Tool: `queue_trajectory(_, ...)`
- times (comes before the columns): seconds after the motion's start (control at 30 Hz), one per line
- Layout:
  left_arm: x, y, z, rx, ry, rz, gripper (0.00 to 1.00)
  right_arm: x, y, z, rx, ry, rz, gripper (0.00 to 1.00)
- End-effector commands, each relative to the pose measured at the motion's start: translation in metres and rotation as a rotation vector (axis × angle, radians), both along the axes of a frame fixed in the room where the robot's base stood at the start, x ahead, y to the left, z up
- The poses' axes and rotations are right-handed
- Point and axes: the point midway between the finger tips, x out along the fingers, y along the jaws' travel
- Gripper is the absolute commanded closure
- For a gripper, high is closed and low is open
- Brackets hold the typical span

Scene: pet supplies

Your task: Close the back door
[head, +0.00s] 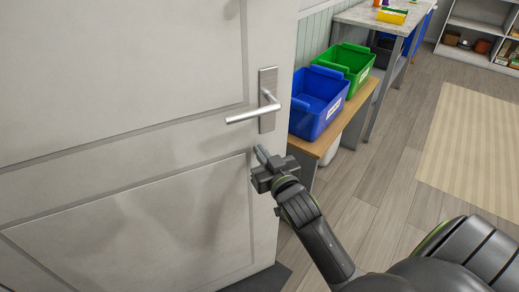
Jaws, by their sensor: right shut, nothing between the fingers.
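The back door (110,125) is a pale panelled door that fills the left half of the head view. Its silver lever handle (252,116) sits on a plate near the door's right edge. My right gripper (261,153) is shut and empty, just below the handle and in front of the lower part of the door. I cannot tell whether its fingertips touch the door. Past the door's right edge the room shows, but the frame and latch side are hidden, so how far the door stands open is unclear. My left gripper is not in view.
A blue bin (318,100) and a green bin (346,66) stand on a low wooden bench (334,134) right of the door. A grey table (372,18) is behind them. A striped rug (478,150) lies at right. A dark mat (262,281) shows below the door. The wooden floor between is clear.

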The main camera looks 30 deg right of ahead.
Motion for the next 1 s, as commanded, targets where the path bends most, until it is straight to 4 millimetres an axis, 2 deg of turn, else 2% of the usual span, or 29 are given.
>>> queue_trajectory(0.17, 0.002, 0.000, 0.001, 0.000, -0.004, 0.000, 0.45, 0.011, -0.001, 0.000, 0.001, 0.000, 0.000, 1.00)
queue_trajectory(0.67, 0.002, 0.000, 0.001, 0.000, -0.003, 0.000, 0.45, 0.017, -0.002, 0.000, -0.001, 0.000, 0.007, 1.00)
queue_trajectory(0.87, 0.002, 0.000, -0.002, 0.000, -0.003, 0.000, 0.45, 0.044, -0.004, 0.000, -0.003, -0.003, 0.040, 1.00)
queue_trajectory(1.0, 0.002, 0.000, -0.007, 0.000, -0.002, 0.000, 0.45, 0.079, -0.006, 0.001, -0.003, -0.005, 0.080, 1.00)
